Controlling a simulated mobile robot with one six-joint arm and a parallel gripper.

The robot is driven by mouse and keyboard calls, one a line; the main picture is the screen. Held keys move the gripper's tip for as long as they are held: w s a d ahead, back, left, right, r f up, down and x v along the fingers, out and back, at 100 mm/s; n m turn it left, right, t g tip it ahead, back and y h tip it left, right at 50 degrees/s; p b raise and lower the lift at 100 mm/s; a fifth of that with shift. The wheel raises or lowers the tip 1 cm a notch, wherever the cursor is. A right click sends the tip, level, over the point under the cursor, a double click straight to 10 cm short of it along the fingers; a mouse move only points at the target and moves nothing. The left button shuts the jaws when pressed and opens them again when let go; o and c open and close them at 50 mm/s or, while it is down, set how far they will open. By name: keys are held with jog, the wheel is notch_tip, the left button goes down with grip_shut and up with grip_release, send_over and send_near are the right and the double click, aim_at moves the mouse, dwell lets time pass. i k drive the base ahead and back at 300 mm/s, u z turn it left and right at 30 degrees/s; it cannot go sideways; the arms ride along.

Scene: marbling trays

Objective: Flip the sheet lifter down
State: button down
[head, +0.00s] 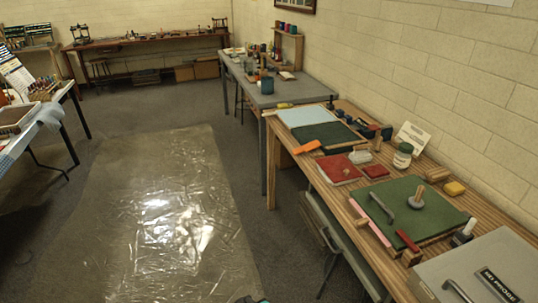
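No part in view can be told for certain as the sheet lifter. A green board (400,192) with a grey curved handle and a wooden knob lies flat on the wooden bench at right. A red-tipped lever (407,241) sits at its front edge. A grey flat box (482,262) with a metal handle and a dark label is at the lower right. My gripper is not recognisable in view; only a small dark and teal bit shows at the bottom edge.
The wooden bench (440,172) also holds red blocks (339,169), a jar (403,155) and a yellow block (454,188). A grey table (300,93) stands behind it. A shiny plastic sheet (150,240) covers the open floor between the tables.

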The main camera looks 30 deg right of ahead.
aim_at(308, 147)
jog(key=u, duration=0.65)
jog(key=i, duration=1.1)
jog(key=u, duration=0.5)
